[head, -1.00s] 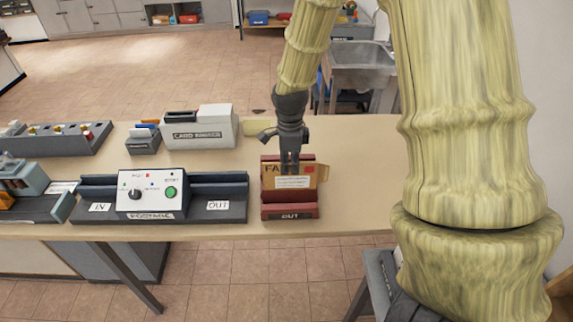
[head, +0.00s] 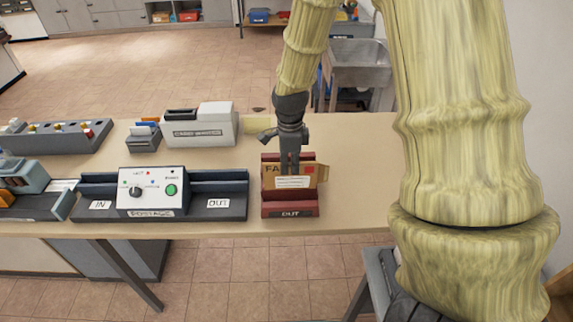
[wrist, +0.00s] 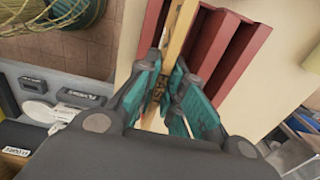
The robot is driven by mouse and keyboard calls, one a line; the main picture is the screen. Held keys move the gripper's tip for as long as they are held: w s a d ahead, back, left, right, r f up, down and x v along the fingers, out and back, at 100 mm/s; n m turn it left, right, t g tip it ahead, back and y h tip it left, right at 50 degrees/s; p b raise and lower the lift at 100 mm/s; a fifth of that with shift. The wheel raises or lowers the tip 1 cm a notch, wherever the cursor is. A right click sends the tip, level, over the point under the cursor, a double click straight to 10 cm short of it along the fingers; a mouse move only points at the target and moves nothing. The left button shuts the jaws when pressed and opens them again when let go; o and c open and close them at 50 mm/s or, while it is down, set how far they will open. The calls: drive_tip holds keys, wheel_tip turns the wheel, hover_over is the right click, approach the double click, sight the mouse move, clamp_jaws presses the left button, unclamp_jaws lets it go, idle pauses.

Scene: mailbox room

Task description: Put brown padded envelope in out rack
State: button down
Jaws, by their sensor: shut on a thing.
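The brown padded envelope (head: 308,179) stands on edge at the red out rack (head: 290,210) in the head view, with a white label facing my camera. Its right end reaches past the rack's side. My gripper (head: 289,167) points down from above and is shut on the envelope's upper part. In the wrist view the envelope (wrist: 180,28) shows as a thin strip between the teal finger pads of my gripper (wrist: 167,88), next to the rack's red dividers (wrist: 226,52). I cannot tell whether its lower edge touches the rack floor.
The postage machine (head: 150,190) stands left of the rack, with a small gap. The card printer (head: 200,130) and a small card holder (head: 144,138) are behind it. The table (head: 360,190) is clear to the right of the rack.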

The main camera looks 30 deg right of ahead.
sight(289, 189)
drive_tip(key=shift+f, duration=0.2)
drive_tip(key=shift+f+b, duration=0.85)
drive_tip(key=shift+f, duration=1.1)
drive_tip(key=shift+f+b, duration=0.95)
drive_tip(key=shift+f, duration=1.4)
drive_tip(key=c, duration=1.5)
unclamp_jaws()
drive_tip(key=shift+o, duration=0.2)
drive_tip(key=shift+r, duration=0.15)
